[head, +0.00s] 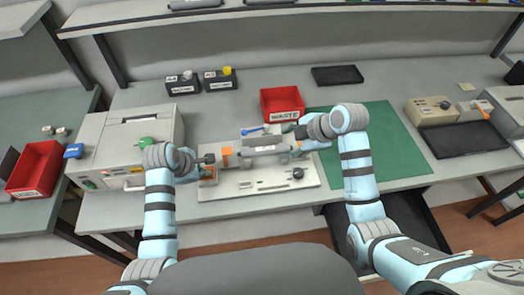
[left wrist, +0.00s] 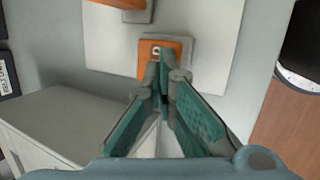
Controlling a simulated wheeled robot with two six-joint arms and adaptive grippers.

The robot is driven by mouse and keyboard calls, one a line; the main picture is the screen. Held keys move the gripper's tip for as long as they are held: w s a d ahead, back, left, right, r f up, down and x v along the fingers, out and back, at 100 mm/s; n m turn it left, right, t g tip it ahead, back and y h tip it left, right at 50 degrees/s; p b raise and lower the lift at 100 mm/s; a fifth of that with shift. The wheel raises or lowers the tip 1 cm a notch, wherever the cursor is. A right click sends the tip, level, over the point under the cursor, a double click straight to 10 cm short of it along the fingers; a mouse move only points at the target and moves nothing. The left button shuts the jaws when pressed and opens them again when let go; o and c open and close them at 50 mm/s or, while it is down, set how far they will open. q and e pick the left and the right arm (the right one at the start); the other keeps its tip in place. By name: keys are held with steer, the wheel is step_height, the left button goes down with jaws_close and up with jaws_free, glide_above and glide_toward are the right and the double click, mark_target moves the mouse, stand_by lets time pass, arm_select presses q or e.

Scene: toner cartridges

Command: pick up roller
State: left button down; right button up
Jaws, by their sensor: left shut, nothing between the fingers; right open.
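A grey bar (head: 264,150), which looks like the roller, lies across the white fixture board (head: 228,187) between orange blocks. My left gripper (head: 207,168) is shut and empty at the board's left end, beside an orange block. In the left wrist view its fingertips (left wrist: 164,76) meet just in front of an orange block (left wrist: 183,48) with a round hole. The roller is not visible in that view. My right gripper (head: 302,139) is near the board's right end, close to the bar's right end; its fingers are small and partly hidden by the wrist.
A red waste bin (head: 282,101) stands behind the board. A printer (head: 123,140) is at left, with two black bins (head: 183,85) behind it. A green mat (head: 395,150) lies at right. A dark tray (head: 463,138) is further right. A black knob (head: 298,173) sits on the board.

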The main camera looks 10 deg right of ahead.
mark_target(268, 150)
arm_select(q)
steer(key=shift+f, duration=0.15)
arm_select(e)
steer(key=x, duration=0.5)
steer(key=a+x, duration=0.1)
steer(key=x, duration=0.5)
steer(key=shift+r, duration=0.1)
jaws_close()
step_height(268, 150, up, 11)
steer(key=shift+r, duration=0.2)
steer(key=shift+r, duration=0.1)
